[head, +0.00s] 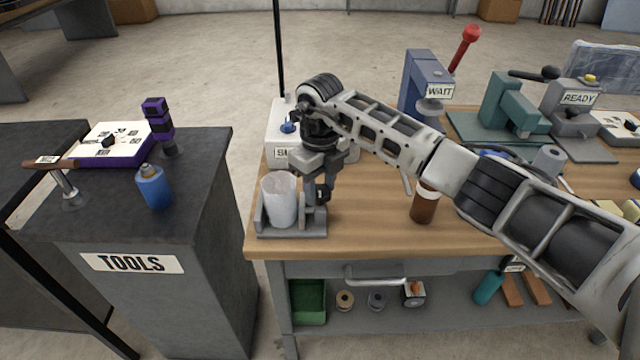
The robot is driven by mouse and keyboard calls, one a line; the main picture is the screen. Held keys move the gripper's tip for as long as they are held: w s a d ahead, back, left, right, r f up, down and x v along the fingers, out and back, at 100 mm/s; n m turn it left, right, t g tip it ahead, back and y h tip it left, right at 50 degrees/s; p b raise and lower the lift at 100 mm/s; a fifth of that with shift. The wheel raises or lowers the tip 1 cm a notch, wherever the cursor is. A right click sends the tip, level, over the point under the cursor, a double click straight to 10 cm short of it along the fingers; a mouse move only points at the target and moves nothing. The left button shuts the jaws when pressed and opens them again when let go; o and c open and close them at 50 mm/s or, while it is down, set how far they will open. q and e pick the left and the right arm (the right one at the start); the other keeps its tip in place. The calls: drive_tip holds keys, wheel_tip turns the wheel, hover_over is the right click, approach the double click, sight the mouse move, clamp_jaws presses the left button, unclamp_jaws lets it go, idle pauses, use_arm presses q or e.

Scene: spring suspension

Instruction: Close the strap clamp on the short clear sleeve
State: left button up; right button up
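A short, clear, whitish sleeve (279,202) stands upright in a grey cradle (292,233) at the front left corner of the wooden bench. A dark strap or lever part of the clamp cannot be made out clearly. My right arm reaches in from the right, and my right gripper (318,192) points down just right of the sleeve, at the cradle's right side. A small dark piece shows at its fingertips, but I cannot tell whether it is gripped or part of the finger. My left gripper is out of view.
A white box (283,125) with a partly hidden label stands behind the gripper. A brown bottle (424,204) stands right of the cradle, under my arm. A blue press (422,85) marked WAIT is at the back. A dark TOOLS cabinet (205,185) stands left across a gap.

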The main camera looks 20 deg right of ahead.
drive_tip(key=shift+m, duration=0.4)
drive_tip(key=m, duration=0.4)
drive_tip(key=shift+r+m, duration=0.1)
drive_tip(key=shift+m, duration=0.2)
drive_tip(key=m+p, duration=0.1)
drive_tip(key=m, duration=0.3)
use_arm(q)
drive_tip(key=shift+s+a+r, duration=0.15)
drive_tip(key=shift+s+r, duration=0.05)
use_arm(e)
drive_tip(key=shift+m, duration=0.7)
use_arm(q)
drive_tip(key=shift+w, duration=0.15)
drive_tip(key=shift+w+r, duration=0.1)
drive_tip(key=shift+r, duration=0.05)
use_arm(e)
drive_tip(key=o, duration=1)
